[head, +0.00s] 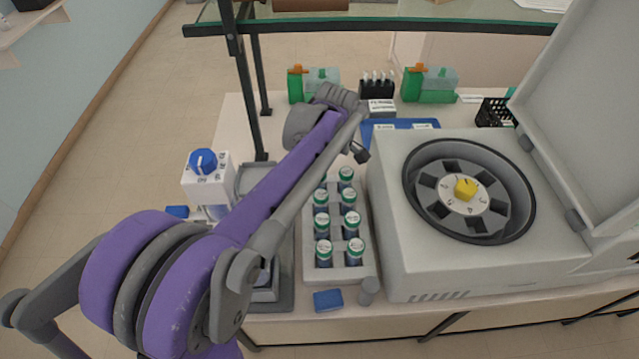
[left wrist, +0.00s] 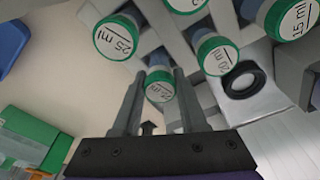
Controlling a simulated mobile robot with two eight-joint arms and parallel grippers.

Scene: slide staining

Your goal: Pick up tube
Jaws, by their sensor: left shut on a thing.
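Several green-capped tubes (head: 351,220) stand upright in a grey rack (head: 345,273) left of the centrifuge. My left gripper (left wrist: 160,75) is shut on a green-capped tube (left wrist: 160,86), whose cap shows between the two fingers in the left wrist view. Neighbouring tubes marked 25 ml (left wrist: 118,36) and 20 ml (left wrist: 217,56) are close by in that view. In the head view my left arm reaches over to the back of the rack and hides part of that area, so I cannot tell whether the held tube is clear of its slot. My right gripper is not in view.
A centrifuge (head: 400,230) with its lid raised and a yellow-knobbed rotor stands right of the rack. Green bottles (head: 430,84) and a blue tray (head: 400,124) are behind. A blue block (head: 328,300) lies in front.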

